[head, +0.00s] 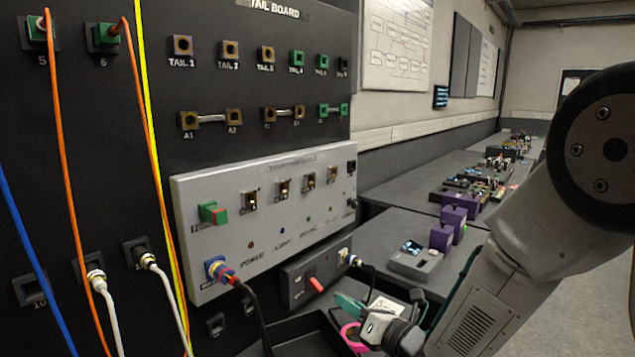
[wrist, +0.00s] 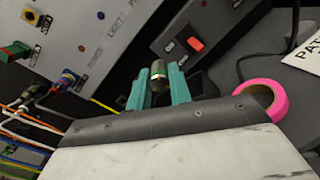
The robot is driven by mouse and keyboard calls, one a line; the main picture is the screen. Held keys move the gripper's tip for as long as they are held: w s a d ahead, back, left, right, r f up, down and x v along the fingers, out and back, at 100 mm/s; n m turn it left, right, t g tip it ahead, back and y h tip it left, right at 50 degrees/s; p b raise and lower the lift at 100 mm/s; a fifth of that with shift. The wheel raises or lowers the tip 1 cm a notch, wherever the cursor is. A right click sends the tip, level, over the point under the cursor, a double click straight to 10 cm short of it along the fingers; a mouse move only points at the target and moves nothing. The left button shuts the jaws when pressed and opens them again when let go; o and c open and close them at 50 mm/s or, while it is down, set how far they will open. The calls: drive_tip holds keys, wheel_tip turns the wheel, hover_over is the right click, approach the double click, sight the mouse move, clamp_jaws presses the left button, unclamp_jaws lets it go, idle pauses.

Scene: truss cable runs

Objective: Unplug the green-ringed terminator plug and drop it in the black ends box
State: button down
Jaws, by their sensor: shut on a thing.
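The terminator plug (wrist: 158,68) is a dark cylinder with a green ring, seen in the wrist view. My gripper (wrist: 158,84) has teal fingers, and they are shut on the plug, one on each side. The plug is clear of any socket that I can see. In the head view my gripper (head: 352,306) is low in front of the panel, above the bench, and the plug cannot be made out there.
A pink tape roll (head: 352,338) lies beneath my gripper. A dark switch box (head: 292,290) with a red rocker stands behind the tray. The grey panel (head: 285,215) carries a red-green plug (head: 212,213) and a blue cable connector (head: 218,270). Orange, yellow and white cables hang at left.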

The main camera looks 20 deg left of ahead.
drive_tip(key=s+a+r+n+g+y, duration=0.1)
drive_tip(key=s+a+r+n+g, duration=0.1)
drive_tip(key=s+a, duration=0.25)
wheel_tip(320, 180, down, 6)
drive_tip(key=shift+w+a, duration=0.15)
drive_tip(key=shift+w, duration=0.15)
drive_tip(key=shift+f, duration=0.1)
drive_tip(key=c, duration=1.2)
unclamp_jaws()
drive_tip(key=shift+v, duration=3.9)
drive_tip(key=shift+w, duration=0.1)
